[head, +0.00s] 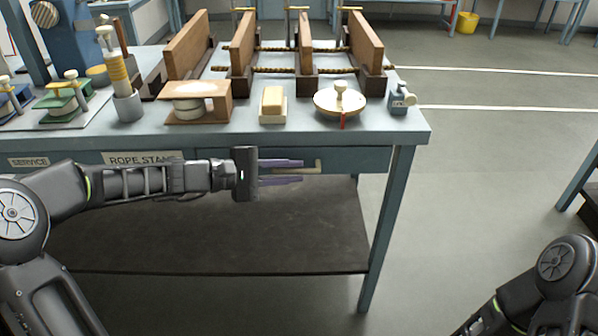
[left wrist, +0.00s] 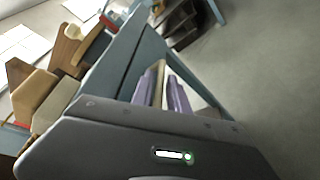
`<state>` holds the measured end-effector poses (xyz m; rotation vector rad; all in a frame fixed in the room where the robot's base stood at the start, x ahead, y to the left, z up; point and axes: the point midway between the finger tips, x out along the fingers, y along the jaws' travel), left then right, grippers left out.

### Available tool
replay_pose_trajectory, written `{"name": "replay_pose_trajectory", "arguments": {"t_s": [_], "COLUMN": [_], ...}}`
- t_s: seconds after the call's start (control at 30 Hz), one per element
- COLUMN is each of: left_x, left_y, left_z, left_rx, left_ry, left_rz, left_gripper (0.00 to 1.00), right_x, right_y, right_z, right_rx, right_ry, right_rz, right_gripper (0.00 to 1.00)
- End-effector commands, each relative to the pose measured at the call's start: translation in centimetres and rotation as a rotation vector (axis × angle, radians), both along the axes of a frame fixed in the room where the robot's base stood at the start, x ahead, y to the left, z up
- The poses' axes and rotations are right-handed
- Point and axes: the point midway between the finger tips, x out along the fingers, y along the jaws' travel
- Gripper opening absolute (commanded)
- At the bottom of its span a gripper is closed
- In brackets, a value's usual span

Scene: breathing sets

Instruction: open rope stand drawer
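The rope stand drawer (head: 345,158) is a blue-grey front under the tabletop, beside a white "ROPE STA…" label (head: 143,158). It looks shut. Its cream bar handle (head: 318,166) sticks out in front. My left gripper (head: 297,171) reaches in from the left, its two purple fingers apart, one above and one below the handle bar in the head view. In the left wrist view the cream handle (left wrist: 159,80) shows beside and between the purple fingers (left wrist: 176,95). I cannot tell whether they touch it. My right gripper is out of view.
A dark lower shelf (head: 300,225) lies beneath.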

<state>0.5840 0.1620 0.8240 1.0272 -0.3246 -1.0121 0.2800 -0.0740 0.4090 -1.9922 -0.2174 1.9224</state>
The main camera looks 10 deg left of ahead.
Motion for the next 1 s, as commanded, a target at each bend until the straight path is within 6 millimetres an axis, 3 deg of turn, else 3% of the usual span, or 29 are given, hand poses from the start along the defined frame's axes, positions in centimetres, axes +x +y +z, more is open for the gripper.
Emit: {"name": "replay_pose_trajectory", "arguments": {"t_s": [0.2,0.47,0.7,1.0], "left_x": [1.1,1.1,1.1,1.1], "left_y": [-1.6,-1.7,-1.7,-1.7], "left_z": [-0.4,-0.4,-0.5,-0.5], "left_rx": [0.0,0.001,0.001,0.001], "left_ry": [0.0,0.0,0.0,0.0], "left_rz": [0.0,0.002,0.001,0.001], "left_gripper": [0.2,0.2,0.01,0.0], "right_x": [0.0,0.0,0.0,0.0], "right_y": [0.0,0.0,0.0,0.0], "right_z": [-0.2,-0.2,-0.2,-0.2], "right_rx": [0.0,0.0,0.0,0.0], "right_ry": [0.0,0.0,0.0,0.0], "right_rz": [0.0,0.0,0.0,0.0], "right_gripper": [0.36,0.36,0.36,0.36]}}
